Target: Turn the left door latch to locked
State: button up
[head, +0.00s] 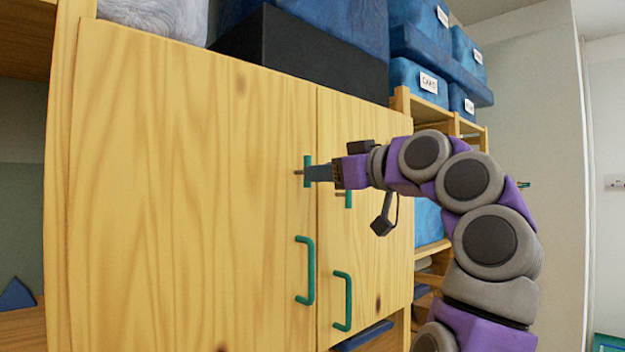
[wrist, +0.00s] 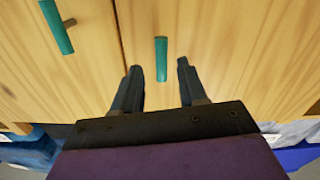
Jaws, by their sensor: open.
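The left door latch (head: 308,161) is a small green bar, standing upright near the right edge of the left door (head: 190,180). My gripper (head: 312,174) is level with it, fingers open and pointing at the door. In the wrist view, the latch (wrist: 161,58) stands between the lines of the two open fingers (wrist: 157,78), its near end about level with the tips. I see no finger closed on it. The right door latch (head: 348,199) is a similar green bar, partly hidden behind my gripper; it also shows at upper left in the wrist view (wrist: 57,26).
Green pull handles on the left door (head: 311,270) and right door (head: 349,300) sit below the latches. An open shelf (head: 432,246) lies to the right, behind my arm.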

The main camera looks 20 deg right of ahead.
jog(key=b+v, duration=0.1)
jog(key=v, duration=1.1)
jog(key=shift+d+b, duration=0.2)
jog(key=shift+b, duration=0.15)
